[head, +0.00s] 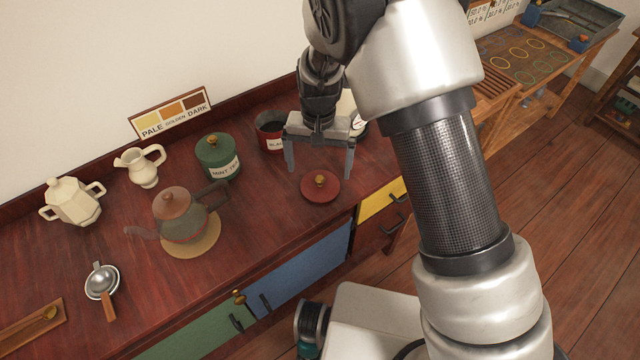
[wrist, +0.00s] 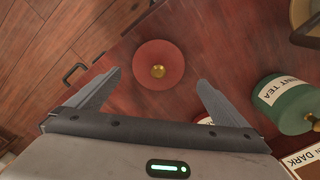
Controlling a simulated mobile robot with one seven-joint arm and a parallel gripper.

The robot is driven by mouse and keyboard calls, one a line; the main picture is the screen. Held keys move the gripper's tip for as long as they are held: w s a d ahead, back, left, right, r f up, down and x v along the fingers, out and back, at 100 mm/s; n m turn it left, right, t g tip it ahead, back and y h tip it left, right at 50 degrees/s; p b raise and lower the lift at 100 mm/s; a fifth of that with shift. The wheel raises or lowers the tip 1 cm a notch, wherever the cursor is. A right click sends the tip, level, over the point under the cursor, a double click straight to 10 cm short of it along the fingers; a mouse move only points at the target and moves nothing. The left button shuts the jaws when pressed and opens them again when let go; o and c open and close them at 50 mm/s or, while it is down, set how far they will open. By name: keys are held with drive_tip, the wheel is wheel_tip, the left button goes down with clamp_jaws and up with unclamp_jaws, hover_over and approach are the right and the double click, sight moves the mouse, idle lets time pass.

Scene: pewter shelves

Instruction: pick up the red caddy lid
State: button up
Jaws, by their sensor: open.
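The red caddy lid (head: 320,189) is a round red disc with a small brass knob. It lies flat on the dark red wooden counter near its front edge. In the wrist view the lid (wrist: 159,65) is just beyond the fingertips, roughly centred between them. My gripper (head: 320,172) is open and empty, pointing down above the counter, close to the lid and apart from it. It also shows in the wrist view (wrist: 158,80). An open dark red caddy (head: 271,133) with a white label stands behind the gripper, partly hidden by it.
A green mint tea caddy (head: 217,160) stands left of the gripper. A teapot (head: 183,215) sits on a round mat, with a cream jug (head: 141,166) and a sugar pot (head: 73,202) farther left. A pale round-faced object (head: 357,122) is partly hidden behind my gripper.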

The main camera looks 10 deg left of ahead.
sight(320, 178)
drive_tip(key=f, duration=0.5)
drive_tip(key=shift+s+d+f+p, duration=0.1)
drive_tip(key=shift+s+d+p, duration=0.1)
drive_tip(key=shift+s+p, duration=0.1)
drive_tip(key=c, duration=1.1)
